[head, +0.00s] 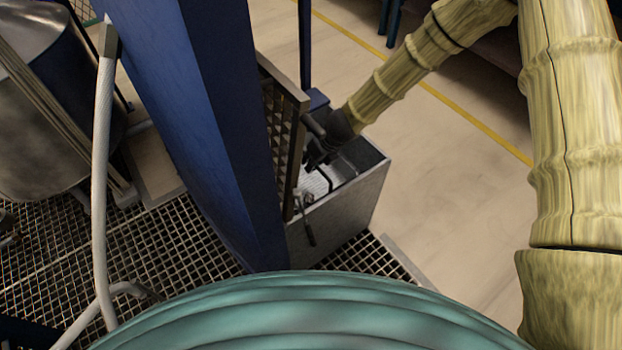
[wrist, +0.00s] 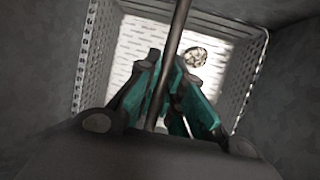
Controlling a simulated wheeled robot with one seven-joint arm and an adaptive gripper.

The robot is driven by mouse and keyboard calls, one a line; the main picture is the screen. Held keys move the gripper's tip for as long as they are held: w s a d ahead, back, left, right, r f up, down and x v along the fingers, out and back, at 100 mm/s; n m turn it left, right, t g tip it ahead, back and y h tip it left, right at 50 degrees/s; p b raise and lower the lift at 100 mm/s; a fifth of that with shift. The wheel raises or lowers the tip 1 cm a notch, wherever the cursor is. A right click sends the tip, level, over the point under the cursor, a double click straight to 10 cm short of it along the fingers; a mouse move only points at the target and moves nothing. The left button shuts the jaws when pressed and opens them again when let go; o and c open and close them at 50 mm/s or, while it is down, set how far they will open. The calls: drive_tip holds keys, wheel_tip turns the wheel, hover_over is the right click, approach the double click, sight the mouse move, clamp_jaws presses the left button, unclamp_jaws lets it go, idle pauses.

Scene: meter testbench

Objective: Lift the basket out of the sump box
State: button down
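The grey sump box (head: 345,214) stands open at the centre of the head view. Inside it is the pale perforated basket (wrist: 246,62), whose mesh walls and slotted floor fill the upper part of the wrist view. A thin dark handle bar (wrist: 179,25) crosses above the basket. My gripper (wrist: 167,68) reaches down into the box. Its teal fingers converge on both sides of the bar and appear shut on it. In the head view, the gripper (head: 318,152) is dark and partly hidden by the lid and box rim. The basket sits inside the box walls.
A speckled round lump (wrist: 196,58) lies in the basket. A raised grated lid (head: 283,125) stands at the box's left, beside a blue post (head: 215,120). A metal tank (head: 40,100) and pale hose (head: 101,190) are left. Open floor (head: 450,190) lies right.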

drive_tip(key=shift+r, duration=0.15)
idle(0.3)
wheel_tip(320, 180, up, 10)
drive_tip(key=p, duration=0.4)
drive_tip(key=shift+r, duration=0.2)
wheel_tip(320, 180, up, 16)
drive_tip(key=p, duration=1.6)
drive_tip(key=shift+f+p, duration=0.2)
drive_tip(key=shift+p, duration=0.2)
